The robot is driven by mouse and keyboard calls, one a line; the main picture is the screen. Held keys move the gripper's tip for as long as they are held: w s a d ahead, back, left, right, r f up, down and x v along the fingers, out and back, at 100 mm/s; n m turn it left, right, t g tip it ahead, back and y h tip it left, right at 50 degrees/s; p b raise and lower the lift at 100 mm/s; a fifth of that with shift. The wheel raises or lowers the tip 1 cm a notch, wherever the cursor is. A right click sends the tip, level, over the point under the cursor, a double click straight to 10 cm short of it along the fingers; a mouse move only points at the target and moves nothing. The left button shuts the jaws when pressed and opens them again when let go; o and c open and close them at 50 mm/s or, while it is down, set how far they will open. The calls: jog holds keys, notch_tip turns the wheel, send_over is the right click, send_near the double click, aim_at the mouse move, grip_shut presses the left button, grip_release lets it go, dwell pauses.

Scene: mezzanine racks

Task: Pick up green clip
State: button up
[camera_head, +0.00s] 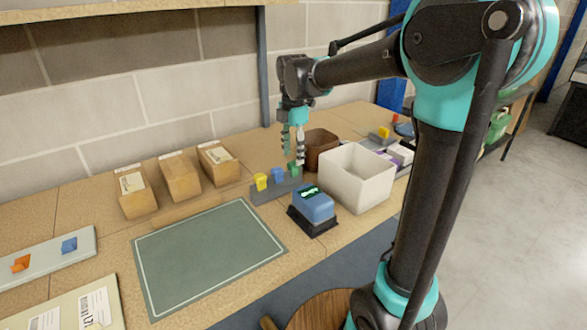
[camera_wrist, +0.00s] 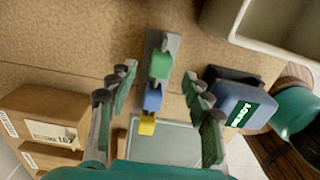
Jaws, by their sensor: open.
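The green clip (camera_head: 294,169) stands at one end of a grey rail (camera_head: 263,196), in a row with a blue clip (camera_head: 278,175) and a yellow clip (camera_head: 261,182). My gripper (camera_head: 293,156) is open and points down just above the green clip. In the wrist view the green clip (camera_wrist: 160,65) lies between the open fingertips (camera_wrist: 158,78), with gaps on both sides. The blue clip (camera_wrist: 152,97) and yellow clip (camera_wrist: 147,124) line up below it. The fingers partly hide the green clip in the head view.
A white bin (camera_head: 357,178) and a brown container (camera_head: 319,149) stand close to the right. A blue device on a black base (camera_head: 313,207) is in front. Several cardboard boxes (camera_head: 180,177) stand at the left. The green mat (camera_head: 208,250) is clear.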

aim_at(294, 163)
jog(key=shift+f, duration=2.35)
jog(key=c, duration=0.9)
jog(key=shift+r, duration=0.15)
